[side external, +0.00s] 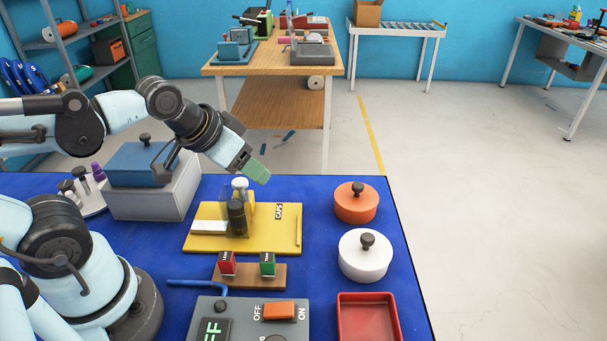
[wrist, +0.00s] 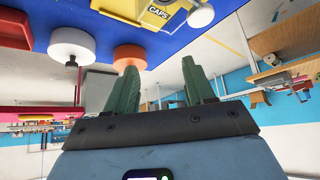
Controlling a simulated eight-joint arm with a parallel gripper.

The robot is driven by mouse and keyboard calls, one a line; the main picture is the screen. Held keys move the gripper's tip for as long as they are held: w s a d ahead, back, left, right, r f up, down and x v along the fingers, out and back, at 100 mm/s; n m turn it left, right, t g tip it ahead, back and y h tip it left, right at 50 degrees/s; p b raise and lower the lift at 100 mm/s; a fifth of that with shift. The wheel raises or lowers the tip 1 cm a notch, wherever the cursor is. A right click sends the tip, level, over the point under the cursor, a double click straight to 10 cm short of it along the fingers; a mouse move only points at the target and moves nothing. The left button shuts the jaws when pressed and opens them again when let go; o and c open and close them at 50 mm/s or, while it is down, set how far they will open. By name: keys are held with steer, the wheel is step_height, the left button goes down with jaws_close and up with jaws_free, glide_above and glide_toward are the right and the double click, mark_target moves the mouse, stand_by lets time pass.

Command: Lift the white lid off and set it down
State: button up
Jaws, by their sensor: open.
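The white lid (side external: 366,250) is round with a dark knob on top and sits upright on the right part of the blue table. It also shows near the upper left of the wrist view (wrist: 72,40). I cannot make out a seam between the lid and anything under it. My gripper (side external: 257,173) is in the air above the far edge of the table, behind and to the left of the white lid. Its green fingers are apart and empty in the wrist view (wrist: 160,75).
An orange round lid (side external: 356,205) with a dark knob stands just behind the white one. A red tray (side external: 367,301) is in front. A yellow CAPS board (side external: 212,241), small blocks on a wooden stand (side external: 250,280) and a grey switch box (side external: 288,330) lie left.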

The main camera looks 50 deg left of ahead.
steer(key=w+d+r+m+g+h, duration=0.2)
steer(key=w+d+r+m+g, duration=0.1)
steer(key=w+d+m, duration=0.4)
steer(key=m+g, duration=0.2)
steer(key=m, duration=0.2)
glide_toward(367, 237)
steer(key=x, duration=0.9)
steer(key=shift+f, duration=0.25)
jaws_close()
steer(key=shift+r, duration=0.1)
